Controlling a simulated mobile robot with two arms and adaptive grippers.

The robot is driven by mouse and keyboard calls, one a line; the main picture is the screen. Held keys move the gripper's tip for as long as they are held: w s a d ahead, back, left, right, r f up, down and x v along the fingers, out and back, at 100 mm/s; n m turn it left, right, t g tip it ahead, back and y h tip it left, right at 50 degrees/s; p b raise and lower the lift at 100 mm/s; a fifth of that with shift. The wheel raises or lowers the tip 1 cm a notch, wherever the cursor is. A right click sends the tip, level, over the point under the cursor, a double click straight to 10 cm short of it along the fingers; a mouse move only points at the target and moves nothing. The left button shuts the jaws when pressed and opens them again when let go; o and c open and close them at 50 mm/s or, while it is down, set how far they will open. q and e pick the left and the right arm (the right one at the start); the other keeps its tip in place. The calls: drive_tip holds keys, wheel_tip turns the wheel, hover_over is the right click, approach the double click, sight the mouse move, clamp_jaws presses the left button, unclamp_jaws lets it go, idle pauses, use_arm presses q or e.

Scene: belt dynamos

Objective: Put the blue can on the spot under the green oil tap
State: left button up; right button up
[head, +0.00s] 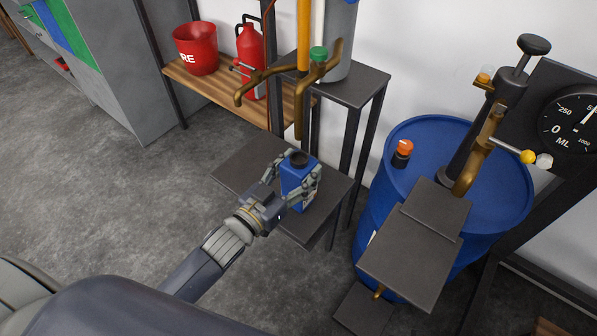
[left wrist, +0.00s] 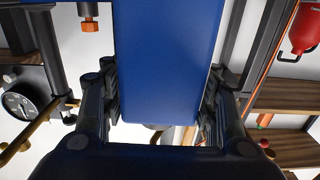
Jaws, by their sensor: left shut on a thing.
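The blue can (head: 296,187) has a dark round opening on top and stands about upright in my left gripper (head: 294,184). The left gripper is shut on its sides. In the left wrist view the can (left wrist: 170,60) fills the middle between the fingers (left wrist: 165,105). The brass tap with the green knob (head: 318,54) is above and behind the can, with spouts hanging on either side. A dark square shelf (head: 240,165) lies beneath the can. I cannot tell whether the can touches it. The spot itself is not visible. My right gripper is not in view.
A blue drum (head: 400,150) with a pump and a dark plate (head: 410,255) stands to the right. A red bucket (head: 196,48) and a red extinguisher (head: 250,50) are on a wooden shelf at the back. Grey floor is clear at left.

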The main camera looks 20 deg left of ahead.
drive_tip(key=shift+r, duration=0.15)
use_arm(q)
drive_tip(key=shift+f, duration=0.1)
drive_tip(key=shift+f, duration=0.15)
drive_tip(key=o, duration=1.3)
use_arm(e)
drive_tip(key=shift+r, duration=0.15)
